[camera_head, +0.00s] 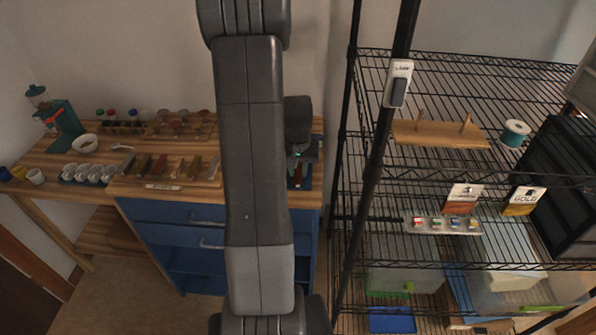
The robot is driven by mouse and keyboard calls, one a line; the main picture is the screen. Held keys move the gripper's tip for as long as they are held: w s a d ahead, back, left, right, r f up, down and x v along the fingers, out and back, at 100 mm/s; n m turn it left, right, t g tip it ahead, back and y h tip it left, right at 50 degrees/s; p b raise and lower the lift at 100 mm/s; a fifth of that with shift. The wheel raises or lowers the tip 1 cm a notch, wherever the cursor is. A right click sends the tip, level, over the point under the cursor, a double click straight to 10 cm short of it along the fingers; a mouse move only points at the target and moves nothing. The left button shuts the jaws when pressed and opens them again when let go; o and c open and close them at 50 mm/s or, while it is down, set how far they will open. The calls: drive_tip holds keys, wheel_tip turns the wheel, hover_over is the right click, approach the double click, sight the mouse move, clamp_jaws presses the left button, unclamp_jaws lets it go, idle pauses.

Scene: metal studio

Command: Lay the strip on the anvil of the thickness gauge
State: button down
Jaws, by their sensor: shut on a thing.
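My gripper (302,157) is at the right end of the wooden bench, partly hidden behind my own arm. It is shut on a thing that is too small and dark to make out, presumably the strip. Several coloured strip-like pieces (178,167) lie in a row on the bench, left of my arm.
The wooden bench (120,190) has blue drawers below. On it are a teal device (65,122), a white bowl (85,144), several cups (88,173) and a rack of small bottles (124,127). A black wire shelf (440,75) with a dark post stands close on the right.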

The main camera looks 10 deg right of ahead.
sight(298, 177)
drive_tip(key=shift+f, duration=0.9)
drive_tip(key=shift+f, duration=0.15)
drive_tip(key=shift+f, duration=0.15)
drive_tip(key=c, duration=1.2)
unclamp_jaws()
drive_tip(key=shift+c, duration=0.2)
wheel_tip(298, 177, up, 12)
drive_tip(key=s, duration=0.1)
drive_tip(key=shift+s+a+r+b, duration=0.2)
drive_tip(key=shift+r+b, duration=0.05)
drive_tip(key=shift+b, duration=0.15)
